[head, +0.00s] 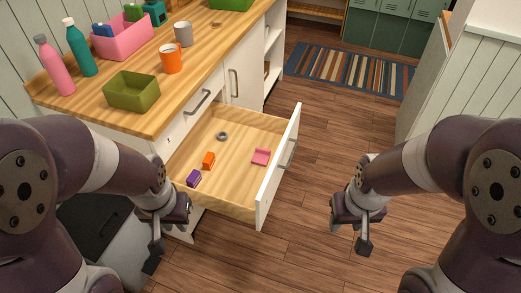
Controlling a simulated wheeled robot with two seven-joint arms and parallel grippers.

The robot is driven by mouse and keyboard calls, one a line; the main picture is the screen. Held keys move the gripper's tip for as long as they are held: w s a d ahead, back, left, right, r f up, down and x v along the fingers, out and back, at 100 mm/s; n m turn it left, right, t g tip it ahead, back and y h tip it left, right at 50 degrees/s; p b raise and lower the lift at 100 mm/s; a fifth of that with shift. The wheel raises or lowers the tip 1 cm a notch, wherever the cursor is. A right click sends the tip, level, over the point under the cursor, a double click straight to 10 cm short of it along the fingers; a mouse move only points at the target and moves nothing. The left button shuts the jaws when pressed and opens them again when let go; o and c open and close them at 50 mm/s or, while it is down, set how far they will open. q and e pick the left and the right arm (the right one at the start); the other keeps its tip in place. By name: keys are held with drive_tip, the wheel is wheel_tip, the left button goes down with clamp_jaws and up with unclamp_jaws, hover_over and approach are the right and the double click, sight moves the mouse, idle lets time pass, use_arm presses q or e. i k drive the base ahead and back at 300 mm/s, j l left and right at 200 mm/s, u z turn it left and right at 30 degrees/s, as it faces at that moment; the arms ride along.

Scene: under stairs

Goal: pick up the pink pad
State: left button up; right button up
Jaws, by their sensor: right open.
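The pink pad (261,157) lies on the floor of the open wooden drawer (228,135), near the drawer's front panel. My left gripper (168,244) hangs left of and nearer than the drawer, outside it and apart from the pad. I cannot tell whether its jaws are apart. My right gripper (350,238) is open and empty over the wood floor, right of the drawer front and away from the pad.
The drawer also holds an orange block (208,160), a purple block (193,178) and a grey ring (222,136). On the counter (150,68) stand bottles, an orange mug (171,59), a green bin (132,91) and a pink bin (122,38). The floor right of the drawer is clear.

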sight(262, 157)
drive_tip(key=i+l+u, duration=0.45)
drive_tip(key=i, duration=0.15)
drive_tip(key=i+l+u, duration=0.45)
drive_tip(key=l+u, duration=0.15)
drive_tip(key=u, duration=0.75)
